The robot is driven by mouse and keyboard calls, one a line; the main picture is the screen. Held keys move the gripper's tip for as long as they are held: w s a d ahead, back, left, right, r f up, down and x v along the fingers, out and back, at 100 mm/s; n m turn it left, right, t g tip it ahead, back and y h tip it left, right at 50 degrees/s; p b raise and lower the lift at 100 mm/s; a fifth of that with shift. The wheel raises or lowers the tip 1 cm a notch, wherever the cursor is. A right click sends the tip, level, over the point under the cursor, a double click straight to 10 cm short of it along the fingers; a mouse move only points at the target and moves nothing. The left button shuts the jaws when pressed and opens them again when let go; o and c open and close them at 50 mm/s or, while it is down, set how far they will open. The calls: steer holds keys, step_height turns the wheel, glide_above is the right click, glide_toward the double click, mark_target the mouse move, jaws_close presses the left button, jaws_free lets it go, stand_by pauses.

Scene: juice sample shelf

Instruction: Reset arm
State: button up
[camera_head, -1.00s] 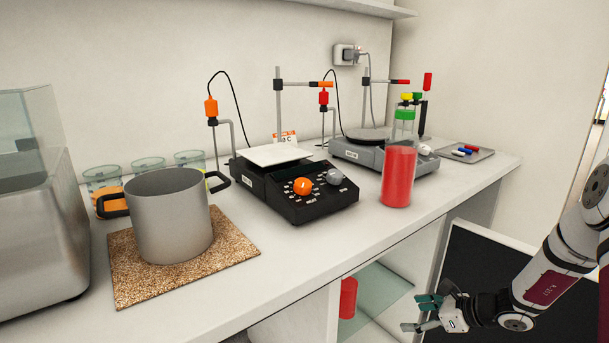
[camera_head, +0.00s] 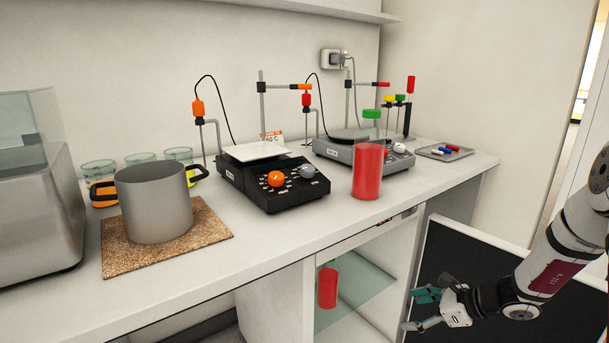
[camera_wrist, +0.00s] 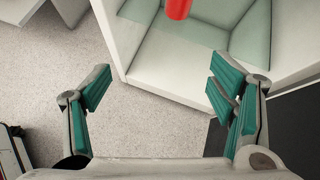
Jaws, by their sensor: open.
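My gripper (camera_head: 418,309) is at the lower right in the head view, in front of the open cabinet under the counter. It is open and empty. In the wrist view its teal-padded fingers (camera_wrist: 165,100) stand wide apart with only floor and cabinet edge between them. A red container (camera_head: 327,287) stands on the glass shelf (camera_head: 372,278) inside the cabinet. It also shows at the top of the wrist view (camera_wrist: 178,8), beyond the fingers and apart from them. A second red container (camera_head: 367,172) with a green top stands on the counter.
The counter (camera_head: 270,245) holds a metal pot (camera_head: 155,205) on a cork mat (camera_head: 112,262), two hotplates (camera_head: 290,195) (camera_head: 345,150), several glass jars and a tray (camera_head: 462,154) with small coloured items. A dark panel (camera_head: 480,255) with a white edge stands right of the cabinet, behind my arm.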

steer(key=s+a+r+n+g+h, duration=0.1)
steer(key=s+a+r+n+g, duration=0.2)
steer(key=s+a+r+n, duration=0.65)
steer(key=s+a+r+n+g, duration=0.2)
steer(key=s+a+r+n, duration=0.4)
steer(key=r, duration=0.6)
steer(key=s+d+r+n+h, duration=0.1)
steer(key=s+d+n+h, duration=0.15)
steer(key=s, duration=0.65)
steer(key=s+d+r+n+g+h, duration=0.1)
steer(key=s+d+r+n+h, duration=0.15)
steer(key=s, duration=0.65)
steer(key=s+d+r+n+h, duration=0.15)
steer(key=s+n, duration=0.25)
steer(key=s, duration=0.4)
step_height(320, 180, up, 25)
steer(key=t+p, duration=0.3)
steer(key=p, duration=2.1)
steer(key=shift+s+d+r+t+h+p, duration=0.2)
steer(key=shift+s+d+t+h+p, duration=0.15)
steer(key=shift+h, duration=0.1)
